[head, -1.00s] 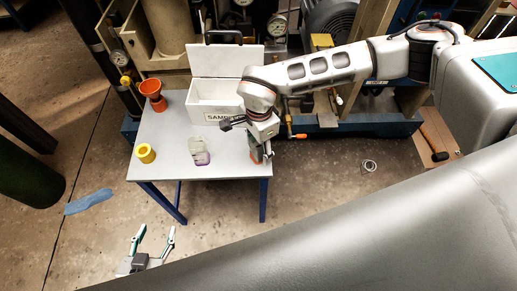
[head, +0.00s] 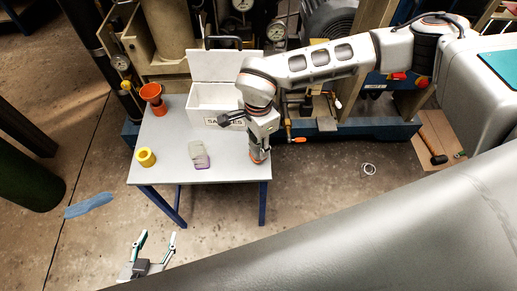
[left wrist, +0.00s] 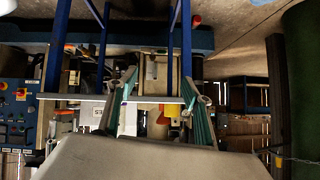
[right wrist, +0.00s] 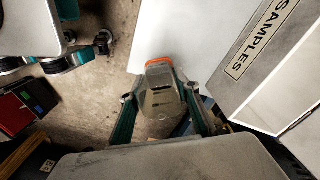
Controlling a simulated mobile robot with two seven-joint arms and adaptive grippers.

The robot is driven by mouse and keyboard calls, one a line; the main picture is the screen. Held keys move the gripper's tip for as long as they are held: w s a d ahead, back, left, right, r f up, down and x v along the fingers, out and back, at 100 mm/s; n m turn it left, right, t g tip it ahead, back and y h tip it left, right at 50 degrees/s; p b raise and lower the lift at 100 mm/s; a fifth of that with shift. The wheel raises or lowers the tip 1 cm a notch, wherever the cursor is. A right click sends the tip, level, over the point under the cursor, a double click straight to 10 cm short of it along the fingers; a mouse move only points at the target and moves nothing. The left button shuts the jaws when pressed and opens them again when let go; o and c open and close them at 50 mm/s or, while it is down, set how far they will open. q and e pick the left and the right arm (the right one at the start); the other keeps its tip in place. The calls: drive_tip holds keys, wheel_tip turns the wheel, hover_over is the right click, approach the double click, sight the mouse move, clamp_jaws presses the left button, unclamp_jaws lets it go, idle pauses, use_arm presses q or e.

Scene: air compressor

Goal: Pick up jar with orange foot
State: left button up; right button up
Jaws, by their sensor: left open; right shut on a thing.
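The jar with the orange foot (right wrist: 160,78) is between the fingers of my right gripper (right wrist: 158,98) in the right wrist view, its orange end pointing away from the wrist. My right gripper is shut on it. In the head view the jar (head: 259,159) is at the table's front right corner, mostly covered by the gripper; I cannot tell whether it touches the table. My left gripper (head: 157,241) is open and empty, low in front of the table in the head view; its open fingers (left wrist: 158,82) also show in the left wrist view.
The grey table (head: 172,130) holds a yellow ring-shaped piece (head: 146,157), a clear jar with a purple foot (head: 200,158), an orange funnel-like piece (head: 152,92) and an open white samples box (head: 210,100). Compressor machinery stands behind. The floor in front is mostly clear.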

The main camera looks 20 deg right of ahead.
wheel_tip(320, 180, up, 17)
drive_tip(key=p, duration=0.1)
drive_tip(key=shift+p, duration=0.3)
drive_tip(key=shift+f, duration=0.1)
drive_tip(key=shift+d, duration=0.1)
